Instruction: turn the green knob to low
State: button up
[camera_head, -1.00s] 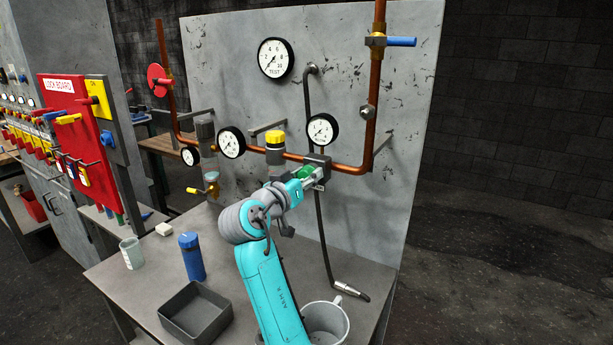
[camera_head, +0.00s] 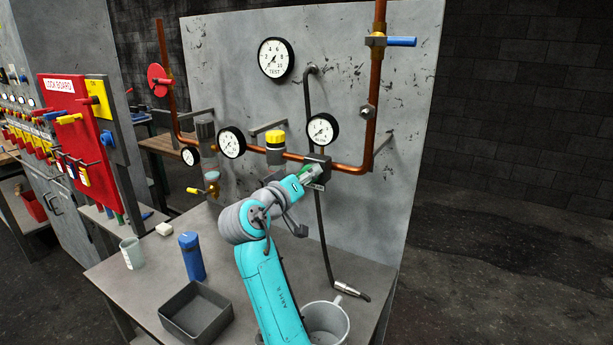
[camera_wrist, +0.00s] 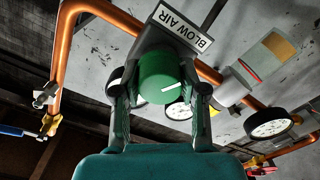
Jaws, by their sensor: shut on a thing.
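The green knob (camera_wrist: 160,80) sits on a dark block on the copper pipe, below a white label reading BLOW AIR (camera_wrist: 183,28) in the wrist view. A white pointer line shows on its face, toward the right in that view. My gripper (camera_wrist: 160,98) is shut on the knob, one finger on each side. In the head view my gripper (camera_head: 308,176) reaches up to the block, and the knob is mostly hidden by it, with only a bit of green showing.
The copper pipe (camera_head: 345,168) runs along the grey panel. A gauge (camera_head: 322,129) sits just above the block, and a yellow-capped fitting (camera_head: 275,139) is left of it. A black hose (camera_head: 322,235) hangs below. A mug (camera_head: 328,322) and grey tray (camera_head: 195,312) stand on the bench.

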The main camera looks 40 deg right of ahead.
jog(key=o, duration=1.2)
jog(key=shift+c, duration=0.2)
jog(key=v, duration=1.2)
